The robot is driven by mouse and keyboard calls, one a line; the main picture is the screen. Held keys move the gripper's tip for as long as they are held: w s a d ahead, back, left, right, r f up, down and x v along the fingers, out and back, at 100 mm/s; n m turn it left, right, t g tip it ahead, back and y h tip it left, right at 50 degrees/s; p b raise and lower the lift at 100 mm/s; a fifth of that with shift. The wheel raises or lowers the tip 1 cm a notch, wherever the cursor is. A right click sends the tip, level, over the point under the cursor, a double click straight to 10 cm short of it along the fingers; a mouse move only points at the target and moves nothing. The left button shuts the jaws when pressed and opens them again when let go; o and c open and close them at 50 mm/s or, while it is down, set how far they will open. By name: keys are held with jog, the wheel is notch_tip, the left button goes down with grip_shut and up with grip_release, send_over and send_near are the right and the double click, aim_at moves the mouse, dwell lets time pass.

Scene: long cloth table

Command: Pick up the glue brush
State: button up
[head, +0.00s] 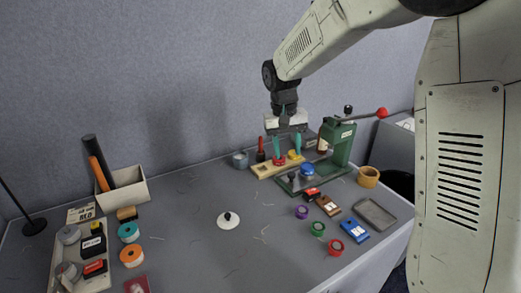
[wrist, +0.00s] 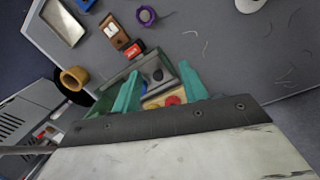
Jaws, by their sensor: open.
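My gripper (head: 287,146) is open, with its two teal fingers pointing down over the wooden rack (head: 264,173). It also shows in the wrist view (wrist: 159,70), with nothing held between the fingers. A slim upright handle, dark with a reddish part (head: 260,150), stands at the rack's left end, left of the fingers. I cannot tell for certain whether it is the glue brush. A red-topped piece (head: 279,160) and a yellow piece (head: 294,155) stand in the rack below the fingers. In the wrist view the rack is partly hidden by the fingers and gripper body.
A green press (head: 341,142) with a red-knobbed lever stands right of the rack. A grey round pot (head: 240,159) is at its left. Tape rolls, stamps and a grey tray (head: 375,214) lie at the front right. The table's middle is mostly clear around a white disc (head: 228,221).

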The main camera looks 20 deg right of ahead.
jog(key=w+a+f+m+t, duration=0.1)
jog(key=w+f, duration=0.3)
jog(key=w, duration=0.4)
jog(key=w+a+f+m+t, duration=0.1)
jog(key=w+f, duration=0.4)
jog(key=w, duration=0.4)
notch_tip(320, 180, up, 3)
jog(key=m+t, duration=0.2)
send_over(261, 143)
jog(key=shift+s+a+r, duration=0.15)
jog(key=shift+s+a, duration=0.3)
jog(key=shift+w+f+m, duration=0.15)
jog(key=shift+f+m, duration=0.15)
jog(key=x, duration=0.7)
jog(key=shift+w+d+f, duration=0.1)
jog(key=shift+d, duration=0.15)
grip_shut()
